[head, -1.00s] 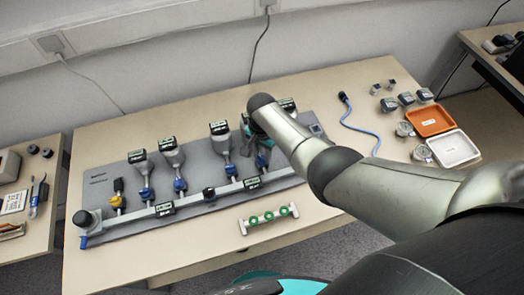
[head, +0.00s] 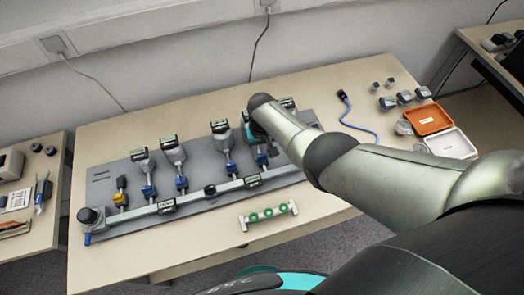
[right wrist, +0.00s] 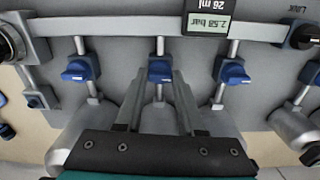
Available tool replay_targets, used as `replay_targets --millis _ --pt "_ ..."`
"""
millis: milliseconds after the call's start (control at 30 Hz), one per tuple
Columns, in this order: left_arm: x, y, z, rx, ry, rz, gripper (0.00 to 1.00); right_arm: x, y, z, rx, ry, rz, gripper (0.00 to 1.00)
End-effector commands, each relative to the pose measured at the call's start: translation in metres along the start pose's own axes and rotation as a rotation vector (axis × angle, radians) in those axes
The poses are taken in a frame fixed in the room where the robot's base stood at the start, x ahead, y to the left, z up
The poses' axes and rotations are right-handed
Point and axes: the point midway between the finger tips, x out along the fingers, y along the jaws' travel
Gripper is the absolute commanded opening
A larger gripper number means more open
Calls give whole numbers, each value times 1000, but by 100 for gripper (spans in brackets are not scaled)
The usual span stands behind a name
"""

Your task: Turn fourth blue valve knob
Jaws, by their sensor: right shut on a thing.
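Several blue valve knobs sit on stems along a grey panel (head: 103,172). Three show clearly in the head view: the first (head: 148,191), the second (head: 181,183) and the third (head: 230,169). My right gripper (right wrist: 158,88) points at the fourth blue knob (right wrist: 160,70), counted from the left in the head view. Its jaws are shut on this knob. My right arm partly hides this spot in the head view. The third knob also shows in the right wrist view (right wrist: 232,72), with another blue knob (right wrist: 80,68) on the other side. My left gripper is not in view.
A white rail (head: 135,216) with small displays and a black knob (head: 210,190) runs along the panel's front. A rack with green rings (head: 268,215) lies in front. A blue cable (head: 362,130), an orange tray (head: 428,118) and a white tray (head: 450,143) are on the right.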

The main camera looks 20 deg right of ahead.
Motion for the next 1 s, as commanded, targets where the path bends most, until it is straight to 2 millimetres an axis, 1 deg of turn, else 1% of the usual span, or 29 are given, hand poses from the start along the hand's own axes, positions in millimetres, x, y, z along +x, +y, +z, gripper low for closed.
replay_targets --millis 300,733,767,1000 --pt "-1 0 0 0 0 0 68 1 -1 2 -79 -4 -1 0" --pt "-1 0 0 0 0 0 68 1 -1 2 -87 -4 -1 0" --pt "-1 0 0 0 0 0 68 1 -1 2 -87 -4 -1 40" --pt "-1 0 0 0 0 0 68 1 0 1 -86 -2 0 67"
